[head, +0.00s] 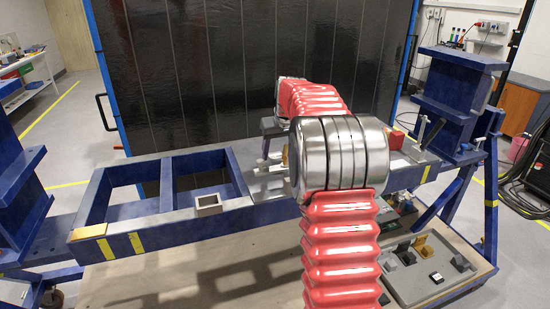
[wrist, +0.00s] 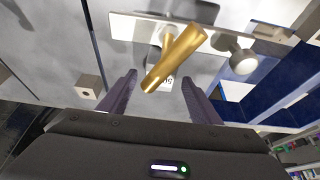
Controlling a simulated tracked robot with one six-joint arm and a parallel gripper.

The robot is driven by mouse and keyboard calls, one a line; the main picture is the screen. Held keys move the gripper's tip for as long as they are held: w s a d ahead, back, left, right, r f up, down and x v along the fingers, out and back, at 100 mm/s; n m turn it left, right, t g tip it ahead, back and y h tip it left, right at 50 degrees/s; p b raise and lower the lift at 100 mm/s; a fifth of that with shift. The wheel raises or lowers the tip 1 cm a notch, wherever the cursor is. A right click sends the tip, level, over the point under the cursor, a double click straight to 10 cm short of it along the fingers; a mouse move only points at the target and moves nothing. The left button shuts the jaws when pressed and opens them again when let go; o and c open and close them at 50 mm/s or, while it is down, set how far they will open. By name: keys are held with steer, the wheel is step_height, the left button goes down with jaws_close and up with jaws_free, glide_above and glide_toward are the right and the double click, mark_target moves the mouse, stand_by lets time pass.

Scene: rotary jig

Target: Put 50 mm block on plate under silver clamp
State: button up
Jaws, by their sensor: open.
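A small white label (wrist: 168,82) that seems to read 50 shows between the fingertips, partly behind a gold clamp arm (wrist: 175,58). The body of the block under the label is hard to make out. A silver round-ended clamp part (wrist: 243,62) is right of the gold one, over a pale metal plate (wrist: 130,28). In the head view the clamp area is mostly behind my arm.
A grey tray (head: 408,292) with several blocks is at the lower right. Blue posts (head: 455,90) flank the jig.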

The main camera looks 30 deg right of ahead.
steer(key=d+v, duration=0.1)
steer(key=v, duration=0.7)
steer(key=shift+a+r, duration=0.25)
steer(key=shift+a, duration=0.25)
steer(key=shift+s, duration=0.15)
steer(key=s+a+r+n, duration=0.1)
steer(key=s+a, duration=0.6)
steer(key=a, duration=0.3)
steer(key=s+a+r, duration=0.2)
steer(key=s+a, duration=0.4)
steer(key=a, duration=0.4)
steer(key=s+a+f, duration=0.3)
steer(key=s+a, duration=0.1)
steer(key=s, duration=0.2)
steer(key=s+a+f+n, duration=0.1)
steer(key=s+a+f, duration=0.2)
steer(key=s, duration=0.4)
steer(key=s+a+f+t+y, duration=0.1)
steer(key=s+a+f, duration=0.3)
steer(key=s, duration=0.2)
steer(key=shift+s+a+f+n, duration=0.2)
steer(key=shift+a+f+n, duration=0.1)
steer(key=shift+n, duration=0.1)
